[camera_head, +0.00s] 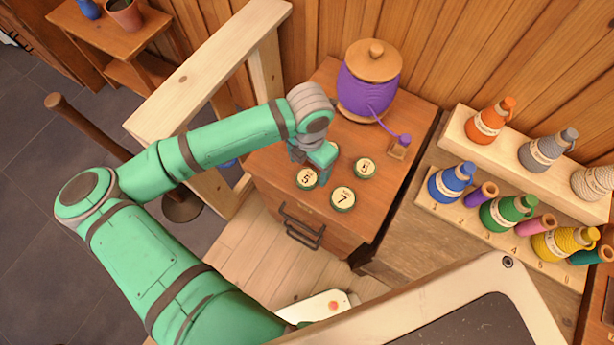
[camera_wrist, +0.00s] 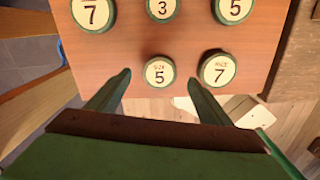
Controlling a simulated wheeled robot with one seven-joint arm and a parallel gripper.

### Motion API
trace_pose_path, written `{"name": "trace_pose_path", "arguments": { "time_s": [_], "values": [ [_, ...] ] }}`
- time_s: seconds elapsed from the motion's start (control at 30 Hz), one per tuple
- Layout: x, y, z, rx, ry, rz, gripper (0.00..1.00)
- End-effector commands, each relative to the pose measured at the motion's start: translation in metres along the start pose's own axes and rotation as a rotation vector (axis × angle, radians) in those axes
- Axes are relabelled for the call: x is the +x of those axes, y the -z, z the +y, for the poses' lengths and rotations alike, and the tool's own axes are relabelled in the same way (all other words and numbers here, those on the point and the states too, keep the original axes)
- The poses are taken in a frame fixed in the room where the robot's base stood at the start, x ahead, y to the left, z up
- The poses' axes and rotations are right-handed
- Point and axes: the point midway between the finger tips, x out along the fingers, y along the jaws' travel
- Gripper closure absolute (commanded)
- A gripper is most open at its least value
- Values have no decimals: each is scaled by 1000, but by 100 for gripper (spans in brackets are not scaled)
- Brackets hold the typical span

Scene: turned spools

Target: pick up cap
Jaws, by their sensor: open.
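Several round, green-rimmed caps with pale numbered tops lie on the brown wooden cabinet. In the wrist view a cap marked 5 (camera_wrist: 159,72) lies near the cabinet's front edge, framed between the two fingertips of my gripper (camera_wrist: 159,79). I cannot tell how far below the fingers it is. A cap marked 7 (camera_wrist: 218,69) is just right of it. Caps marked 7 (camera_wrist: 92,11), 3 (camera_wrist: 162,8) and 5 (camera_wrist: 235,8) are farther up. In the head view my gripper (camera_head: 317,163) is over the caps and hides some. Caps show at its left (camera_head: 307,178), front (camera_head: 343,198) and right (camera_head: 365,168).
Shelves of coloured spools (camera_head: 510,212) stand to the right. A pale wooden frame (camera_head: 210,70) is left of the cabinet.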

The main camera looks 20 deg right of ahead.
Motion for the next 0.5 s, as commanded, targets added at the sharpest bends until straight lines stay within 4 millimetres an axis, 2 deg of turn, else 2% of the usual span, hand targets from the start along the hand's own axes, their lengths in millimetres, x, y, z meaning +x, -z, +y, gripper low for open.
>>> {"name": "trace_pose_path", "arguments": {
  "time_s": [0.3, 0.5],
  "values": [
    [42, 1, -1, -2, 4, 1, 27],
    [47, 1, 0, -1, 1, 0, 27]
  ]
}}
